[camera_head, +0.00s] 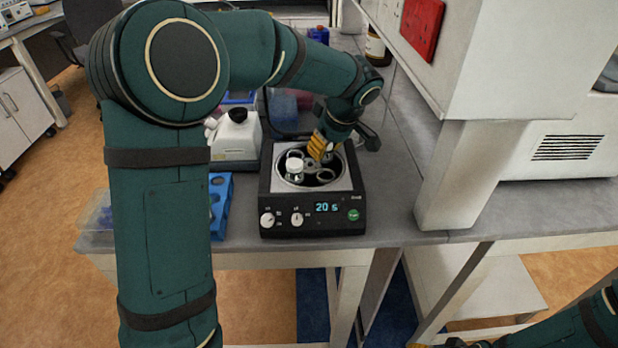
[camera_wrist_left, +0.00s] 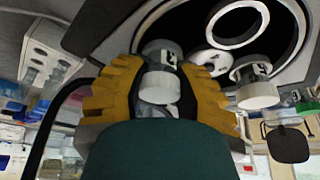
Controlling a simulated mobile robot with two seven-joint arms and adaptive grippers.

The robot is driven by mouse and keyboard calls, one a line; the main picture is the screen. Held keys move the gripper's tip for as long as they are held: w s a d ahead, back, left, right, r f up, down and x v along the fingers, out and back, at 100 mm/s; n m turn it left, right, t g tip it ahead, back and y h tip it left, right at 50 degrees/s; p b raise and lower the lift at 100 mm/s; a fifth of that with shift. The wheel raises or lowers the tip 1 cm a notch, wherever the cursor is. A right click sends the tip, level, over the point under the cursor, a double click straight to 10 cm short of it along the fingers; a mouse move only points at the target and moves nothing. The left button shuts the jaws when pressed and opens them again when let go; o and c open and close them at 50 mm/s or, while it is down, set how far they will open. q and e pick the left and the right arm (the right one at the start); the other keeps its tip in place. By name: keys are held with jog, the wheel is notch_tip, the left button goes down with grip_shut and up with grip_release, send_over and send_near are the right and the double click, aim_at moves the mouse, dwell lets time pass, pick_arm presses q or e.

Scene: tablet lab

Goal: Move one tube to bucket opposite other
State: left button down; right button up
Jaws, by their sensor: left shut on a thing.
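The centrifuge (camera_head: 312,222) stands open on the bench, its round rotor chamber facing up. One white-capped tube (camera_head: 295,167) stands in the front-left bucket; it also shows in the left wrist view (camera_wrist_left: 256,88). An empty ring-shaped bucket (camera_head: 325,175) is at the front right of the rotor, and it shows in the left wrist view (camera_wrist_left: 237,22). My left gripper (camera_head: 319,149) is over the back of the rotor, shut on another white-capped tube (camera_wrist_left: 160,75). Whether that tube's lower end sits in a bucket is hidden. My right gripper (camera_head: 428,345) is barely in view at the bottom edge.
A blue tube rack (camera_head: 220,205) and a white device with a black knob (camera_head: 237,135) stand left of the centrifuge. A white cabinet post (camera_head: 470,180) rises to the right. Bare grey bench (camera_head: 390,215) lies between centrifuge and post.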

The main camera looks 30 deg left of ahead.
pick_arm(q)
jog(key=c, duration=0.7)
grip_release()
